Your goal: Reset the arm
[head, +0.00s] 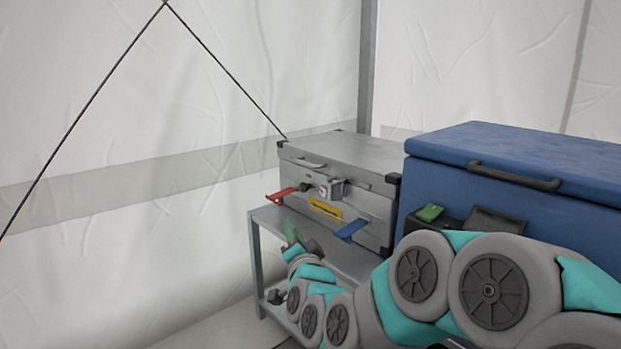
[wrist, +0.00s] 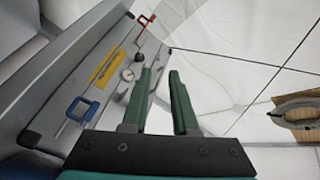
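My gripper (wrist: 163,103) shows in the wrist view with two green fingers set apart and nothing between them. In the head view my gripper (head: 292,234) is small, at the end of my arm, in front of the shelf and below the grey metal case (head: 340,165). The case also fills the left of the wrist view (wrist: 65,65). My arm reaches from the lower right toward the case. Its grey and teal links hide part of the shelf.
The case stands on a grey metal shelf (head: 262,222). It has a red latch (head: 281,195), a blue latch (head: 349,230) and a yellow label (head: 325,208). A blue box (head: 560,165) with a dark handle stands at right. White tent walls enclose the left, where room is free.

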